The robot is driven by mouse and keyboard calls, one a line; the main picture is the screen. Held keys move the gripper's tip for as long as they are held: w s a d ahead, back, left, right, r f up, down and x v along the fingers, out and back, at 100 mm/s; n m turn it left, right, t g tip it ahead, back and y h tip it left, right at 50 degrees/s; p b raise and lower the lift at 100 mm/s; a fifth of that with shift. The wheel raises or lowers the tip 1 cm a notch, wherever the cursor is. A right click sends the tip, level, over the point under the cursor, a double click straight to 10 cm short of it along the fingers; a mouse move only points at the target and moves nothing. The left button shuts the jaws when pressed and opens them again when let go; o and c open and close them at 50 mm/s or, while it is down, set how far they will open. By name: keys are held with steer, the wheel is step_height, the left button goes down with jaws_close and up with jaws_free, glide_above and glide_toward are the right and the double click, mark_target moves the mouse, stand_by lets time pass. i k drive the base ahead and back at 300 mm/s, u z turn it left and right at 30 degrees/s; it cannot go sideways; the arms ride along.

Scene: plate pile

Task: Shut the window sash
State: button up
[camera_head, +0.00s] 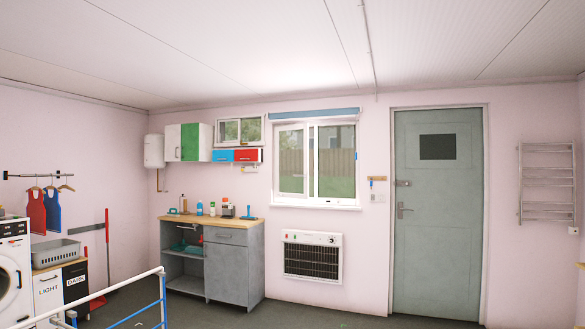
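A white-framed window (312,202) is set in the back wall, left of the grey door. It has a left pane (291,160) and a right pane (335,162), with thick white uprights between them. A small blue piece (356,155) shows on its right side. A smaller window (217,131) sits higher and further left, above a red and blue wall unit. At this distance I cannot tell how far either window's sash stands open. My gripper is not in view.
A grey cabinet (228,268) with bottles on its wooden top (190,220) stands left of the window. A heater (312,257) is on the wall below it. Blue and white rails (110,298) cross the lower left foreground. The grey door (437,250) is to the right.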

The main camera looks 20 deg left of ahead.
mark_target(305, 196)
steer(key=u, duration=0.2)
steer(key=i, duration=0.7)
steer(key=u, duration=0.8)
steer(key=i, duration=2.2)
steer(key=u, duration=0.5)
steer(key=i, duration=2.45)
steer(key=z, duration=0.65)
steer(key=i, duration=1.9)
steer(key=z, duration=0.55)
